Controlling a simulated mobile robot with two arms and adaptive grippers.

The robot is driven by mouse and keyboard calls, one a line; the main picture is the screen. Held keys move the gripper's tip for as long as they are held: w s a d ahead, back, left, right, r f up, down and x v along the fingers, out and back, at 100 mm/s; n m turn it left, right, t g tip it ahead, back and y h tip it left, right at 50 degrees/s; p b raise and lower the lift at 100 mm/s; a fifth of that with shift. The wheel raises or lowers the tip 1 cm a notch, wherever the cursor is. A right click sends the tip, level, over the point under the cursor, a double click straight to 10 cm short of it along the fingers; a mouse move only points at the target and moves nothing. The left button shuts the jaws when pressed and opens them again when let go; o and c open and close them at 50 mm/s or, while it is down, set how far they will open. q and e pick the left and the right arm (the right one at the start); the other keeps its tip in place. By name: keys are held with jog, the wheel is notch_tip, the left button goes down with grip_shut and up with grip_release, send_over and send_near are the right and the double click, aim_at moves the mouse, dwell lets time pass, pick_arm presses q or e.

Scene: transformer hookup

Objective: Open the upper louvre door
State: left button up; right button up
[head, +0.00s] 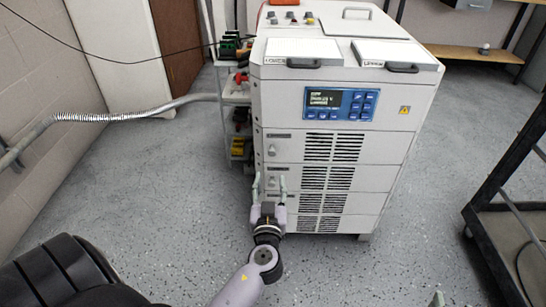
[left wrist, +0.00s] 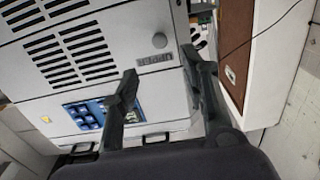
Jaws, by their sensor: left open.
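The upper louvre door (head: 372,150) is on the front of the white cabinet, below the blue display, and looks shut flush. Its round grey knob (head: 271,150) is at its left edge, under a small label. In the left wrist view, which is upside down, the knob (left wrist: 159,40) and louvre slots (left wrist: 62,45) show. My left gripper (head: 269,183) is open and empty in front of the cabinet's left side. In the wrist view the knob appears between and beyond the fingertips, not visibly touched. A small pale tip at the head view's bottom edge (head: 438,299) may be my right gripper.
A blue display panel (head: 340,104) sits above the door; more louvred panels lie below. A shelf with coloured parts (head: 238,115) and a corrugated hose (head: 135,117) stand left of the cabinet. A dark-framed cart (head: 480,215) is at the right. Speckled floor is clear between.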

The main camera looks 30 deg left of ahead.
aim_at(272, 154)
pick_arm(q)
jog(key=x, duration=0.9)
jog(key=shift+w+a, duration=0.15)
jog(key=shift+w, duration=0.2)
jog(key=shift+w+a, duration=0.25)
jog(key=shift+w, duration=0.2)
pick_arm(e)
jog(key=shift+s+d+f+g+h, duration=0.2)
jog(key=shift+s+f+g, duration=0.15)
jog(key=shift+f, duration=0.15)
jog(key=shift+s+d+f+g+h, duration=0.1)
jog(key=shift+s+d+f+g, duration=0.05)
jog(key=shift+s+f+g, duration=0.3)
pick_arm(q)
jog(key=shift+c, duration=0.5)
pick_arm(e)
jog(key=shift+w, duration=0.1)
pick_arm(q)
grip_shut()
